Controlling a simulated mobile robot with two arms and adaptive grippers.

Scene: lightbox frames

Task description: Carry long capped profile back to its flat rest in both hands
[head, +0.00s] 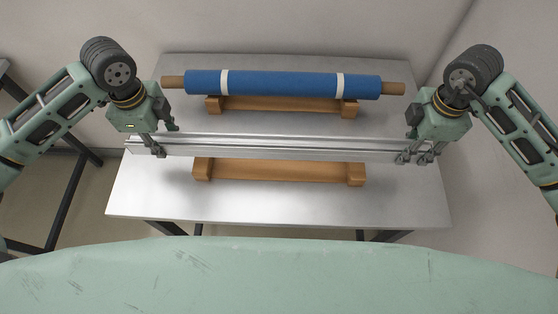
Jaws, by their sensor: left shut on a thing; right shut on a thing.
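The long capped profile (285,147) is a silvery metal bar, held roughly level across the table in the head view. My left gripper (160,150) is shut on its left end. My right gripper (415,158) is shut on its right end. The bar seems to be raised above the table, just behind a low wooden rest (280,171) with a raised block at each end. The bar overlaps the far edge of that rest in the picture. The end caps are mostly hidden by the grippers.
A blue roll with white bands (283,84) on a wooden core lies on a second wooden rest (280,104) at the back of the metal table (140,195). Walls stand behind and to the right. The table's front strip is clear.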

